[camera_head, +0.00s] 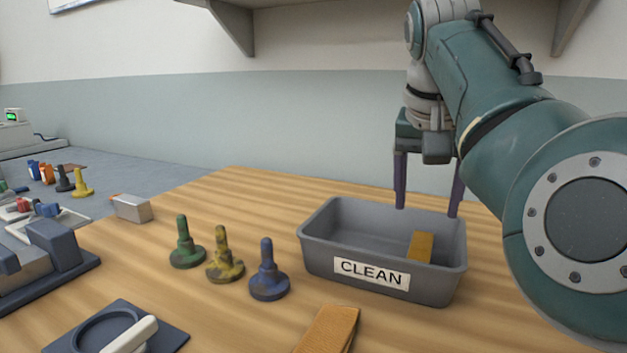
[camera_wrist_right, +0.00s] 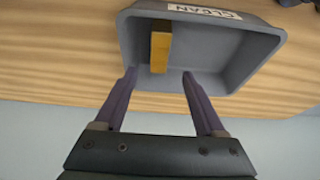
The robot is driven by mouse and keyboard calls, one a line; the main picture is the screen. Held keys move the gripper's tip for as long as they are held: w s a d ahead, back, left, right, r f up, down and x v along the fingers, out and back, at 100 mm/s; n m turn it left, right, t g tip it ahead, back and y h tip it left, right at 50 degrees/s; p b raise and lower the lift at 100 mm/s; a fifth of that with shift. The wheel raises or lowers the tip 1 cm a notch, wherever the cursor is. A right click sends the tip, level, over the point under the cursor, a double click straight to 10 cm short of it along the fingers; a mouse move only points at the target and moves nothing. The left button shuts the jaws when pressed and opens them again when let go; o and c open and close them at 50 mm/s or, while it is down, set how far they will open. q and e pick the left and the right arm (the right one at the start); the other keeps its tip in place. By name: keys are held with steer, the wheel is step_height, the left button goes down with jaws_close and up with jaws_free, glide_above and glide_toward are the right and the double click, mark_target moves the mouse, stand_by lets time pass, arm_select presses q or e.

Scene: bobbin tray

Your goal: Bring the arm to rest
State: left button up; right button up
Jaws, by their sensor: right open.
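My right gripper (camera_head: 428,208) is open above the back of the grey tray labelled CLEAN (camera_head: 325,262). In the right wrist view the same gripper (camera_wrist_right: 158,72) has its two purple fingers spread apart with nothing between them. The tray's rim also shows in the right wrist view (camera_wrist_right: 262,55). A yellow-orange block (camera_head: 420,246) lies inside the tray, and it also shows in the right wrist view (camera_wrist_right: 160,50). My left gripper is not in either view.
Green (camera_head: 184,245), yellow (camera_head: 224,258) and blue (camera_head: 267,275) bobbin-like pieces stand left of the tray. An orange-brown block (camera_head: 328,330) lies in front. A dark pad (camera_head: 165,338) with a pale handle sits front left. A small metal box (camera_head: 131,208) is farther back. A shelf (camera_head: 330,3) hangs above.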

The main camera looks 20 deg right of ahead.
steer(key=shift+a+r, duration=0.1)
steer(key=shift+r, duration=0.1)
steer(key=shift+s, duration=0.1)
steer(key=s+a+f+n+p, duration=0.2)
steer(key=s+n+p, duration=0.3)
steer(key=s+p, duration=0.4)
steer(key=s+a+r+n+y+p, duration=0.2)
steer(key=s+a+n+p, duration=0.15)
steer(key=s+a, duration=0.35)
steer(key=s+a+r+n+y+p, duration=0.25)
steer(key=s+a+n, duration=0.2)
steer(key=s, duration=0.55)
step_height(320, 180, up, 36)
steer(key=m+p, duration=0.1)
steer(key=p, duration=3.5)
steer(key=shift+w+a+t+h, duration=0.2)
steer(key=shift+a+t+h, duration=0.1)
steer(key=shift+h, duration=0.15)
